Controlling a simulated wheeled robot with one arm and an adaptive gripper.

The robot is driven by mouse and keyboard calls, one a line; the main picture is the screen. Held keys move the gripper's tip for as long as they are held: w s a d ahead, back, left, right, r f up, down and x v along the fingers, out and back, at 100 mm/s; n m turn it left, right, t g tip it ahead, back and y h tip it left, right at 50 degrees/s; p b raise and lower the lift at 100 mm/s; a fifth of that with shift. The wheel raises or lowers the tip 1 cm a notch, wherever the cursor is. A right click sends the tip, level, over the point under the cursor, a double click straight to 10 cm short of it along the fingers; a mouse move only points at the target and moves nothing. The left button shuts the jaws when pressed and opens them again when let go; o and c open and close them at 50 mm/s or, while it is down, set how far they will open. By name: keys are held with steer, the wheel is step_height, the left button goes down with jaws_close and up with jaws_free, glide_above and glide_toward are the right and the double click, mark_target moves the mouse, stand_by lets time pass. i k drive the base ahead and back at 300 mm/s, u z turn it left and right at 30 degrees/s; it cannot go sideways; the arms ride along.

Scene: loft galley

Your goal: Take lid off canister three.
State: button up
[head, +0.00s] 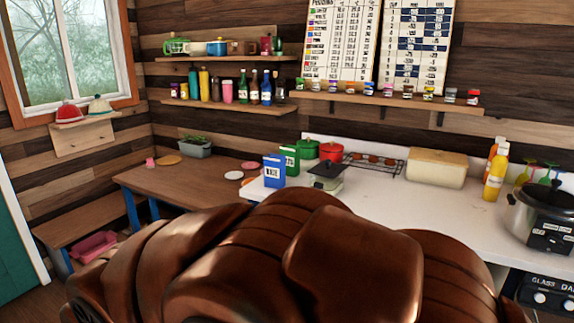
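A green lidded container (308,149) and a red lidded container (331,152) stand side by side at the back of the white counter, beside the wall. Both look closed and upright. A squat pale container with a dark top (326,176) sits in front of them. I see no numbers on these, so I cannot tell which, if any, is canister three. My gripper cannot be made out in this view. The lower middle of the view is blocked, hiding the near part of the counter.
Blue (274,171) and green (289,160) boxes stand left of the containers. A wire rack (375,164), cream bread bin (436,168), yellow bottle (495,176) and dark-lidded cooker (541,214) stand rightward. Counter (400,198) before the bin is bare. A wooden table (190,182) is at left.

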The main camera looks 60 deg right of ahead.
mark_target(328, 169)
steer(key=i, duration=1.2)
steer(key=z, duration=2.5)
steer(key=i, duration=1.65)
steer(key=u, duration=0.05)
